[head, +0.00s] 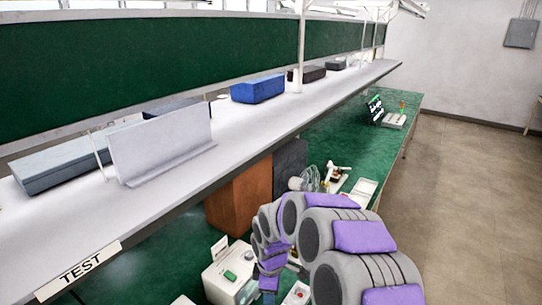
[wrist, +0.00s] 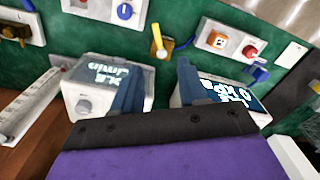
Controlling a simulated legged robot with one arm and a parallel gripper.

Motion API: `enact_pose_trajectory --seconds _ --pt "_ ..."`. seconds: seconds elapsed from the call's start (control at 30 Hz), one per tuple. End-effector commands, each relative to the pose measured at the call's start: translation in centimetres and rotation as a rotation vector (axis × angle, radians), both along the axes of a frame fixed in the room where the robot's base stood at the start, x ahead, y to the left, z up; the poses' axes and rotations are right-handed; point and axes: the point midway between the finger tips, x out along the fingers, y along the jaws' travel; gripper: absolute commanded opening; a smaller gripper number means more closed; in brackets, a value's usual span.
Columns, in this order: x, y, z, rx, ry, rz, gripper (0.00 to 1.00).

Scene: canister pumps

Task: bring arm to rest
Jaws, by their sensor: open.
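My arm, grey with purple panels, reaches out over the green bench from the lower right in the head view. My gripper (head: 269,280) is at its end, low over the bench and partly hidden by the arm links. In the wrist view my gripper (wrist: 158,88) shows two dark blue fingers standing apart with nothing between them. Beyond the fingers are two white devices with lit screens, one at the left (wrist: 108,85) and one at the right (wrist: 225,92).
A grey shelf (head: 240,125) with a blue box (head: 257,89) runs above the green bench (head: 340,145). A white device (head: 230,272) stands left of my gripper. A brown box (head: 240,195) is under the shelf. The floor (head: 470,190) at right is clear.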

Motion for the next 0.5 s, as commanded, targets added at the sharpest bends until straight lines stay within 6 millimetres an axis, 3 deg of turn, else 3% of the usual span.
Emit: enact_pose_trajectory --seconds 0.2,0.5 --pt "-4.9 -3.1 5.1 0.002 0.023 -0.221 0.43" --pt "-13.1 -7.6 10.3 -0.028 0.058 -0.566 0.43"
